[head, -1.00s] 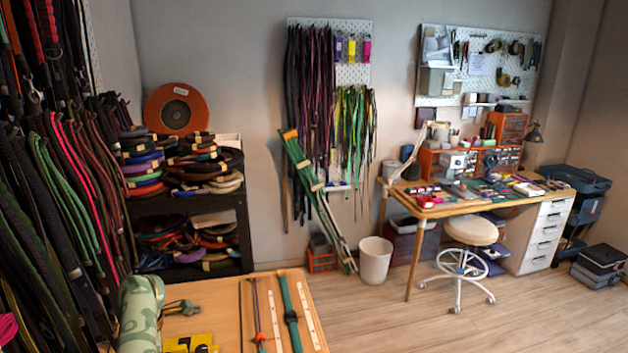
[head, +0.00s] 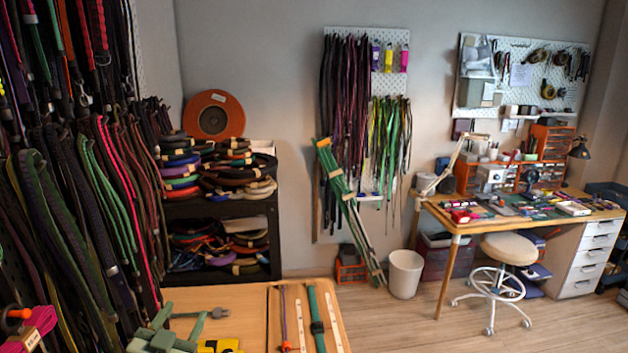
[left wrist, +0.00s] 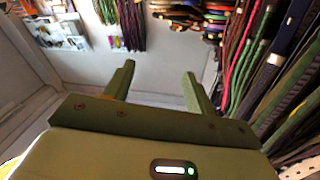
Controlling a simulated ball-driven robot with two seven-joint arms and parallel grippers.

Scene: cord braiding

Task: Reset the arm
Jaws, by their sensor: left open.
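My left gripper (head: 180,318) shows at the bottom left of the head view, in front of the wooden table's left part. Its green jaws are apart with nothing between them. In the left wrist view the two green fingers (left wrist: 157,72) stand wide apart and empty, with wall and hanging cords beyond them. My right gripper is in neither view.
The wooden table (head: 245,308) holds a dark green strap (head: 316,318), a thin purple cord (head: 284,318) and pale strips. Yellow pieces (head: 220,346) lie near its front. Hanging cords (head: 85,210) crowd the left. A shelf (head: 222,276) with coiled cords stands behind.

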